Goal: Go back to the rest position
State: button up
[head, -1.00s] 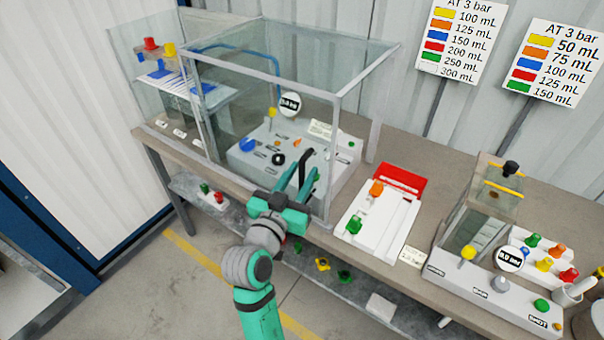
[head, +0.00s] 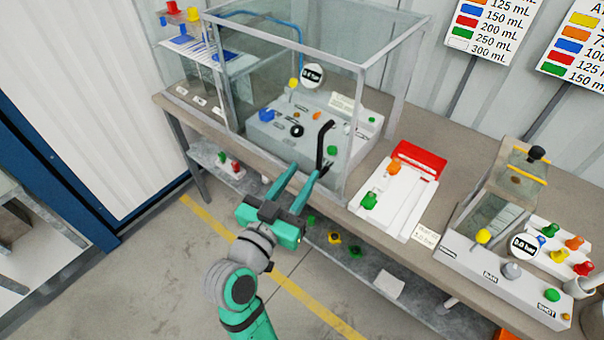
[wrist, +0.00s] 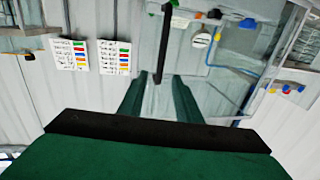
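My gripper (head: 305,173) is open and empty, in front of the glass case (head: 372,75) and outside it, near the bench's front edge. Its two green fingers are apart and point toward the case; they also show in the wrist view (wrist: 158,92), with nothing between them. A black handle (head: 325,143) stands upright at the case's front right. It shows beyond the fingertips in the wrist view (wrist: 163,42) and is not held. Inside the case is a grey pump panel (head: 275,135) with coloured knobs and a round gauge (head: 312,75).
The bench (head: 437,180) carries a white unit with a red plate (head: 418,160) and a second pump station (head: 492,262) at right. A lower shelf (head: 375,270) holds small coloured parts. The floor at front left is open, with a yellow line (head: 310,300).

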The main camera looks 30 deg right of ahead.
dwell(0.3)
jog(key=s+a+f+n+t+y, duration=0.3)
jog(key=a+f+n+y, duration=0.3)
jog(key=f, duration=0.4)
jog(key=s+a+f+n+t+y, duration=0.25)
jog(key=a+f+n+y, duration=0.25)
jog(key=a+f, duration=0.45)
jog(key=s+a+f+y, duration=0.1)
jog(key=s+a, duration=0.3)
jog(key=s, duration=0.6)
jog(key=s+a+f+y, duration=0.2)
jog(key=s+a+y, duration=0.1)
jog(key=s, duration=0.7)
jog(key=shift+s+a+n+t, duration=0.25)
jog(key=shift+a+n+t, duration=0.1)
jog(key=shift+a+n, duration=0.05)
